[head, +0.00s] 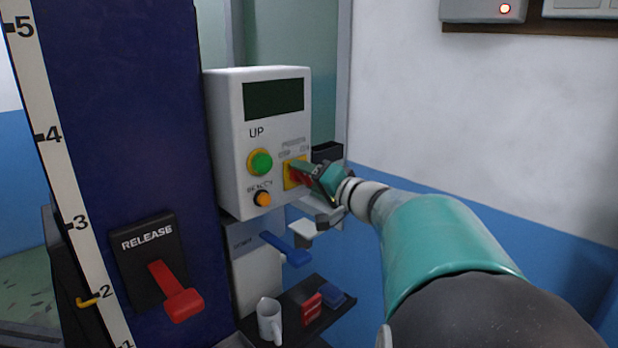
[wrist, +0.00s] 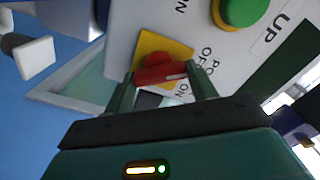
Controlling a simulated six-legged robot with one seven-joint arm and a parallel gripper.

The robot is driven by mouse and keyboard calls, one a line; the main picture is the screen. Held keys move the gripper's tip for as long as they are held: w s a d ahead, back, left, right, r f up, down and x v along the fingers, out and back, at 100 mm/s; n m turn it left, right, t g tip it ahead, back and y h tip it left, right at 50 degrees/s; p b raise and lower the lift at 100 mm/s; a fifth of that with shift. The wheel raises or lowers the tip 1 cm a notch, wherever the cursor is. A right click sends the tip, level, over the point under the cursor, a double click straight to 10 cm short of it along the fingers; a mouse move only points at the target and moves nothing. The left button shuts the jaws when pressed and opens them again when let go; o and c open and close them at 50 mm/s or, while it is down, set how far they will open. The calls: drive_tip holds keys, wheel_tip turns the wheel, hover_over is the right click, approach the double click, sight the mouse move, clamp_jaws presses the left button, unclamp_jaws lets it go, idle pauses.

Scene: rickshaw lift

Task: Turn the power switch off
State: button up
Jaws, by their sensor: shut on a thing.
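The power switch is a red rotary knob (wrist: 160,73) on a yellow square plate (head: 288,174), on the front of a white control box (head: 234,140). In the wrist view, the two fingers of my gripper (wrist: 162,86) stand on either side of the red knob and are shut on it. OFF and ON lettering shows beside the plate in that view. In the head view, my gripper (head: 306,174) reaches the switch from the right and hides part of the knob. The exact switch position is hard to tell.
A green UP button (head: 260,162) and an orange button (head: 262,199) sit left of the switch. A red RELEASE lever (head: 175,292) is on the blue column. Below the box are a blue lever (head: 287,248) and a shelf with a white mug (head: 269,320).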

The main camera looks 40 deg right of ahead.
drive_tip(key=shift+n, duration=0.5)
drive_tip(key=o, duration=1)
drive_tip(key=shift+s, duration=0.15)
drive_tip(key=s, duration=1.3)
drive_tip(key=shift+s+d, duration=0.2)
drive_tip(key=shift+s, duration=0.05)
